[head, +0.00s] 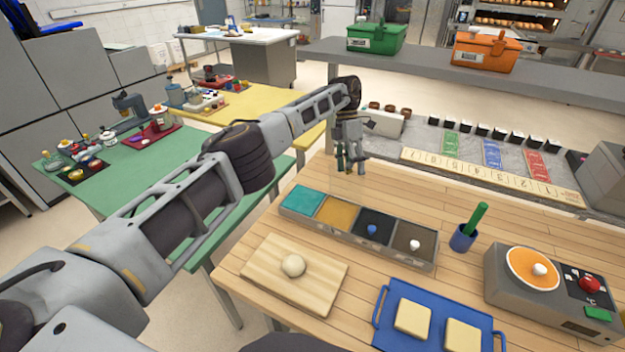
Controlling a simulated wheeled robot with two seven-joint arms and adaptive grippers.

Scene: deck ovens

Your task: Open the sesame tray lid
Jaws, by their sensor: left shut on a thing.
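A long grey tray (355,246) with four compartments in a row lies on the wooden table. The two left compartments show teal (302,199) and yellow (337,212) surfaces without knobs. The third is black with a blue knob (371,230). The fourth is brown with a white knob (414,245). I cannot tell which one is for sesame. My left gripper (350,168) points down near the table's back edge, behind the tray and apart from the knobs. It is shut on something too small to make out. My right gripper is out of view.
A dough ball (293,265) sits on a wooden board (262,283) in front. A blue tray (381,335) holds two pale blocks. A grey shelf (560,86) crosses behind, carrying green and orange boxes.

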